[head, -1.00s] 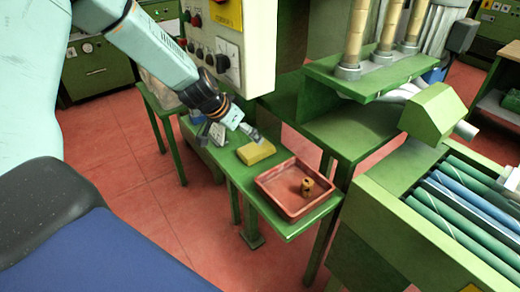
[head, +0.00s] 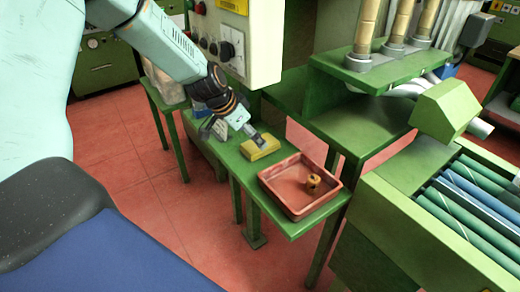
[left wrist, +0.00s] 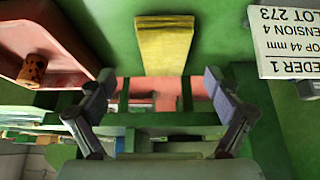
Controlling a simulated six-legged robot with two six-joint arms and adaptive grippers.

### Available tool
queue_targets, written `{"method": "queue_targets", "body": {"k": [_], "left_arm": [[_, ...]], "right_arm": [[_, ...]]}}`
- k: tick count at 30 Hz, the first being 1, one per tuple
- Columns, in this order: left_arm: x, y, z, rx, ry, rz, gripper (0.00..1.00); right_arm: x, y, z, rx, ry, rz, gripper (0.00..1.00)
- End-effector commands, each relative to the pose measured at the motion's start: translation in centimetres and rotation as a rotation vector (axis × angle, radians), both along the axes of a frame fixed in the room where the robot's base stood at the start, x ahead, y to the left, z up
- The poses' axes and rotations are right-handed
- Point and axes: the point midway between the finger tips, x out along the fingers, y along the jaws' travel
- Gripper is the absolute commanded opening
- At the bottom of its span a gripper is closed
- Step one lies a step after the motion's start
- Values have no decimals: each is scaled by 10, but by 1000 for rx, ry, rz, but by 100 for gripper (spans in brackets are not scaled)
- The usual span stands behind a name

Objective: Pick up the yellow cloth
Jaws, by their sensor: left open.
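The yellow cloth (head: 261,147) lies as a folded flat block on the green table, left of the red tray. In the left wrist view the cloth (left wrist: 164,45) shows ahead, between and beyond the two fingers. My left gripper (head: 252,138) is just above and beside the cloth in the head view. In the left wrist view the left gripper (left wrist: 160,100) is open, with nothing between its fingers. Whether a fingertip touches the cloth I cannot tell. My right gripper is not in view.
A red tray (head: 328,209) holding a cork stopper (head: 313,184) stands right of the cloth on the green table (head: 237,168). A white printed card (left wrist: 290,40) shows in the left wrist view. A control box (head: 215,40) stands behind the arm.

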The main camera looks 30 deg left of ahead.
Motion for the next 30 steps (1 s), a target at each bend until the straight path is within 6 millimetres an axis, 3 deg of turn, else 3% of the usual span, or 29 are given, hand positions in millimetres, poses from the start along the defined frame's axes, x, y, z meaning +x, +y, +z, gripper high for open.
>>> {"method": "queue_targets", "body": {"k": [15, 30], "left_arm": [[27, -3, -40, 3, 0, -2, 91], [30, -4, -43, 1, -1, 0, 91]], "right_arm": [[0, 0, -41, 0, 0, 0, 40], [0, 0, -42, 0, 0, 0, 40]]}}
